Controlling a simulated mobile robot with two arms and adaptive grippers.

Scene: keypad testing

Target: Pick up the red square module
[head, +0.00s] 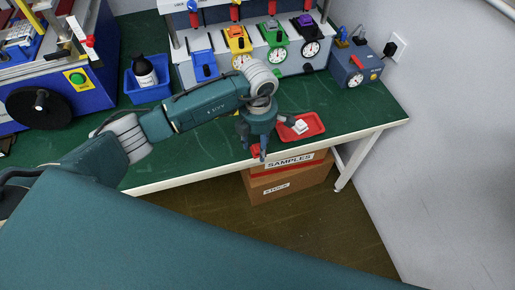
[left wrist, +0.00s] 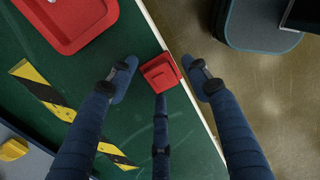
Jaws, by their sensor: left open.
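The red square module (left wrist: 161,73) lies at the front edge of the green bench, beside its pale edge strip, in the left wrist view. In the head view it shows as a small red patch (head: 255,150) partly covered by my fingers. My left gripper (left wrist: 160,64) is open, with one finger on each side of the module and a third finger below it in the picture. In the head view my left gripper (head: 263,138) points down over the bench's front edge. I cannot tell whether the fingers touch the module. My right gripper is not in view.
A red tray (head: 312,131) with a white item lies just right of my gripper. Behind stand a test rig with coloured modules and dials (head: 270,45), a blue box (head: 357,72) and a blue bin with a bottle (head: 148,92). Cardboard boxes (head: 285,182) stand below the edge.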

